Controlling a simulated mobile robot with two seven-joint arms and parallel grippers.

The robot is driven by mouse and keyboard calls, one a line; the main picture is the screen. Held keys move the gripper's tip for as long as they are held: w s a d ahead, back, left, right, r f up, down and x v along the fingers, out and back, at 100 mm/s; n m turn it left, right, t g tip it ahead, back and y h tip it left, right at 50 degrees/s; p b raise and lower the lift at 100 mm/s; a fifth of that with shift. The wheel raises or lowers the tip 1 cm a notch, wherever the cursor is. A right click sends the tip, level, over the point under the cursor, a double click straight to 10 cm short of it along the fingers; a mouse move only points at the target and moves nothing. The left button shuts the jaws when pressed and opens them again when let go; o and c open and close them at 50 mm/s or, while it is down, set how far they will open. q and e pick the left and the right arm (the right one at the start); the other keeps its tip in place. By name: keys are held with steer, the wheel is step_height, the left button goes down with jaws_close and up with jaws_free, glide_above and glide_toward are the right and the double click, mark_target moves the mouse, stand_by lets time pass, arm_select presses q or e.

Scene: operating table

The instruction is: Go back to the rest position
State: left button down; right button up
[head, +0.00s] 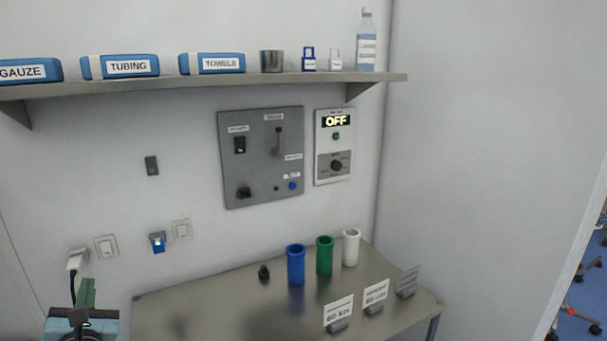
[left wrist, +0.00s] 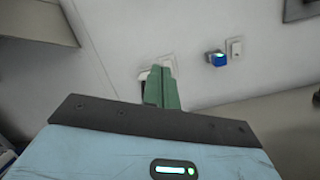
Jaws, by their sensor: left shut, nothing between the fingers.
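My left gripper (head: 87,290) is at the bottom left of the head view, just below a white plug (head: 76,259) in the wall. Its green fingers (left wrist: 162,88) are together in the left wrist view, with nothing between them. There they point toward a white wall socket and partly cover it. I cannot tell how far the fingertips are from the plug. My right gripper is in neither view.
A steel table (head: 210,305) holds blue (head: 295,265), green (head: 324,256) and white (head: 350,247) cups and several label stands. A wall shelf (head: 270,80) carries boxes and a bottle (head: 366,42). A control panel (head: 260,157) and a display reading OFF (head: 335,121) hang below.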

arm_select(q)
steer(key=s+f+n+g+h, duration=0.2)
steer(key=s+f+n+h, duration=0.25)
steer(key=f, duration=0.55)
steer(key=s+f+n+g+h, duration=0.3)
steer(key=s+f+n, duration=0.15)
steer(key=f, duration=0.55)
steer(key=s+d+f+n+g+h, duration=0.2)
steer(key=s+d+f+n, duration=0.1)
steer(key=s+f+n, duration=0.45)
steer(key=s+d+f+n+g+h, duration=0.2)
steer(key=s+f+n+g+h, duration=0.1)
steer(key=s+f+n, duration=0.5)
steer(key=s+d+n+t, duration=0.1)
steer(key=d+n, duration=0.3)
steer(key=d, duration=0.6)
steer(key=s+d+n, duration=0.3)
steer(key=d+n, duration=0.2)
steer(key=d, duration=0.4)
steer(key=shift+s+d+f+t, duration=0.25)
steer(key=shift+d+f+t, duration=0.1)
steer(key=shift+f+t, duration=0.1)
